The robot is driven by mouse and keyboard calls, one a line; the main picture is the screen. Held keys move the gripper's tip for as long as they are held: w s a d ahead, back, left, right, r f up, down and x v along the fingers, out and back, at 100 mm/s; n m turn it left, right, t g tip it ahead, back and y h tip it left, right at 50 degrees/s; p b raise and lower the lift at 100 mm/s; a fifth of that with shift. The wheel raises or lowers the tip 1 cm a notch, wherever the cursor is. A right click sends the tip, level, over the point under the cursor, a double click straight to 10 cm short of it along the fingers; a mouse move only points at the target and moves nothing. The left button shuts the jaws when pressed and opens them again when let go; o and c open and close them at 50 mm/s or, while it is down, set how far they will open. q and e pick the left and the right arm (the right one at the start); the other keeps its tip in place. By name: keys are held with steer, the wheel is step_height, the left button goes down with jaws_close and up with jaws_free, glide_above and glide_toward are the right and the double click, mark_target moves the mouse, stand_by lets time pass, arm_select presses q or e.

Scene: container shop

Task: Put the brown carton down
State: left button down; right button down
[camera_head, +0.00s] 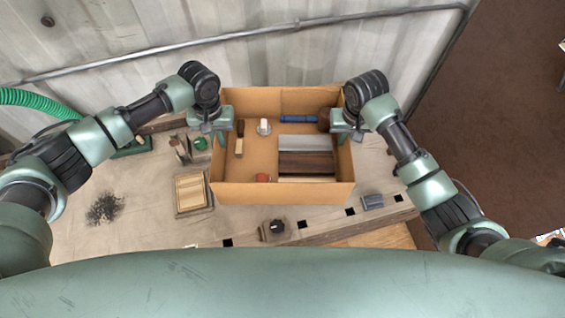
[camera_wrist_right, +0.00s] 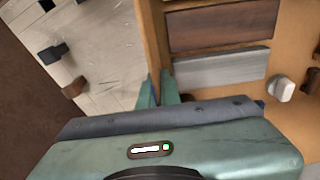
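The brown carton (camera_head: 285,194) is an open-topped box in the middle of the head view, over the workbench. I cannot tell whether its base touches the bench. My left gripper (camera_head: 221,122) is at the carton's left wall and appears closed on it; its fingertips are partly hidden. My right gripper (camera_head: 342,125) is at the right wall. In the right wrist view the fingers of this gripper (camera_wrist_right: 162,92) sit close on both sides of the carton wall (camera_wrist_right: 154,38). The carton holds grey and brown boards (camera_head: 305,160), a brush (camera_head: 239,140), a white item and a blue item.
The workbench (camera_head: 140,220) carries a wooden frame (camera_head: 191,191) left of the carton. A dark round knob (camera_head: 276,227) and a small grey block (camera_head: 372,202) lie near its front edge. A corrugated wall with a pipe (camera_head: 240,33) stands behind.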

mark_target(338, 155)
arm_select(q)
steer(key=shift+a+r, duration=0.1)
arm_select(e)
steer(key=shift+a+r, duration=0.1)
steer(key=shift+r, duration=0.15)
steer(key=shift+f, duration=0.15)
